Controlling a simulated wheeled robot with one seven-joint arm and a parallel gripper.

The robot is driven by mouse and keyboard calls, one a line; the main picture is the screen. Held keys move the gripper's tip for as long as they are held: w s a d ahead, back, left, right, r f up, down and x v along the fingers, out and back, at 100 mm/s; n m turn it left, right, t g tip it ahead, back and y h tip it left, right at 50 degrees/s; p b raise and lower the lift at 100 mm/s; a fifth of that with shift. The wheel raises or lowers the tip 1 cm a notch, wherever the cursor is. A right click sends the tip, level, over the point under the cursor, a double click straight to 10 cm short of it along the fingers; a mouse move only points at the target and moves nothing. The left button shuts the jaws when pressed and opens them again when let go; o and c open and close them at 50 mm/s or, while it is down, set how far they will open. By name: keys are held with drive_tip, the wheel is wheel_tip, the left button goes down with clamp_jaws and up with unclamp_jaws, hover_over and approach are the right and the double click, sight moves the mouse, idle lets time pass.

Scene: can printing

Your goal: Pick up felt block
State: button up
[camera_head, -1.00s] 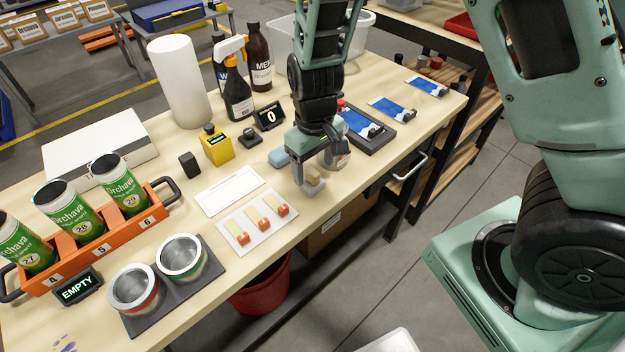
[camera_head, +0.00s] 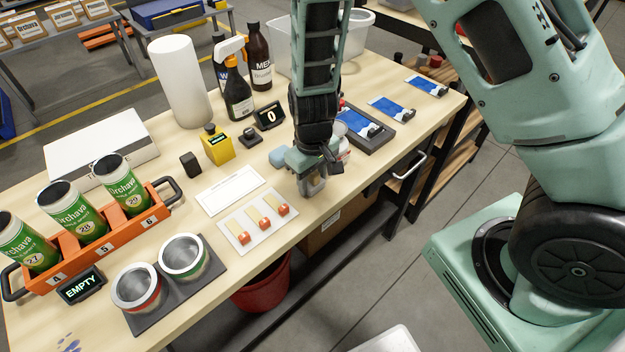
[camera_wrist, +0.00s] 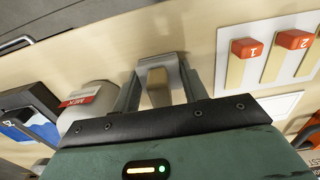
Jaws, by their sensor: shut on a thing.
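The felt block (camera_wrist: 158,90) shows in the wrist view as a pale grey piece with a tan upper part between my fingers. My gripper (camera_wrist: 159,80) is shut on it, one finger on each side. In the head view my gripper (camera_head: 312,188) points down at the table's front edge, right of the red-tipped sticks. There its fingers and wrist hide most of the block. I cannot tell whether the block still touches the table.
A white card with red-tipped sticks (camera_head: 244,238) lies left of my gripper. A white bottle (camera_head: 344,150) stands close right, near a dark tray (camera_head: 376,140). Two open cans (camera_head: 183,256) stand front left.

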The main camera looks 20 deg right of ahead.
wheel_tip(320, 180, up, 10)
drive_tip(key=shift+b, duration=0.3)
idle(0.4)
